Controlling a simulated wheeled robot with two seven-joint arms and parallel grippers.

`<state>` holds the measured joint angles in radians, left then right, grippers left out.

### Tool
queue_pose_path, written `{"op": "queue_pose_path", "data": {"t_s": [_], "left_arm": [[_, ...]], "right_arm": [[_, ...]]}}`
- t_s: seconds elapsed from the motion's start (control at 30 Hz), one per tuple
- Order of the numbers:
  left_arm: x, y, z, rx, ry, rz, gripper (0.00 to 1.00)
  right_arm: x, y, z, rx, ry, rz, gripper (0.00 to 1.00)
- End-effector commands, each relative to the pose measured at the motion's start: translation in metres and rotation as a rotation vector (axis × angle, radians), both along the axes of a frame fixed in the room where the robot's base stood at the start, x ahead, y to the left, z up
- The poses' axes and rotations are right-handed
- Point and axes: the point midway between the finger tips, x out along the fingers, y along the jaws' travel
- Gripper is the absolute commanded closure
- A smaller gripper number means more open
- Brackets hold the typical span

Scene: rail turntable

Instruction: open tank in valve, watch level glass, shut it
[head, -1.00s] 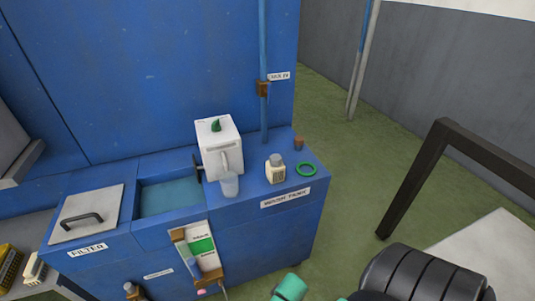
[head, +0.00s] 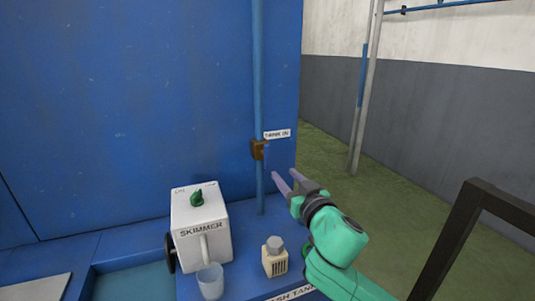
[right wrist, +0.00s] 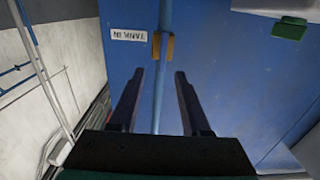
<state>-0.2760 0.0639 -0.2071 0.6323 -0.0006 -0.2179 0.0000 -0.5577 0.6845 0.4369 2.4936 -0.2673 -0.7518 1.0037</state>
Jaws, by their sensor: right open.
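The tank in valve (head: 258,149) is a small brown-orange block on a vertical blue pipe (head: 257,75), beside a white "TANK IN" label (head: 277,134). In the right wrist view the valve (right wrist: 163,47) lies just beyond the fingertips, and the pipe runs between the fingers. My right gripper (head: 284,174) is open and empty, a little below and right of the valve in the head view, apart from it. Whether the valve is open or shut I cannot tell. The level glass is out of view. My left gripper is not in view.
A white skimmer box (head: 202,230) with a green knob (head: 197,198) stands left of the pipe, with a clear cup (head: 210,281) before it. A cream bottle (head: 274,260) stands on the tank top. A dark frame (head: 455,235) stands at the right.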

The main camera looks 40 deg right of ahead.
Motion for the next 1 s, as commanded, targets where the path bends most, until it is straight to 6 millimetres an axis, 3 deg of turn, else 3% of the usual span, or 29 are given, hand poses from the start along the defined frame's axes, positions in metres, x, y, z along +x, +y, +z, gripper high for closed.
{"op": "queue_pose_path", "data": {"t_s": [0.17, 0.3, 0.5, 0.67, 0.97, 1.0], "left_arm": [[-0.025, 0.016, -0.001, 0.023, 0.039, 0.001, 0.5], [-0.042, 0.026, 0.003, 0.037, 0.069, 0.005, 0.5], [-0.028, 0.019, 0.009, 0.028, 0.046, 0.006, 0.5], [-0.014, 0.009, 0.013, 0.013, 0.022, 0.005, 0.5], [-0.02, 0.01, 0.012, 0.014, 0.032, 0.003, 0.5], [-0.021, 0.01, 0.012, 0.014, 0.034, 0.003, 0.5]], "right_arm": [[0.031, -0.011, 0.001, -0.007, 0.001, -0.001, 0.53], [0.068, -0.024, 0.002, -0.006, 0.002, -0.002, 0.53], [0.111, -0.041, 0.001, -0.003, 0.001, -0.007, 0.53], [0.129, -0.046, -0.001, 0.001, 0.003, -0.004, 0.53], [0.133, -0.047, -0.004, 0.0, 0.005, -0.002, 0.53], [0.133, -0.047, -0.004, 0.001, 0.005, -0.002, 0.57]]}}
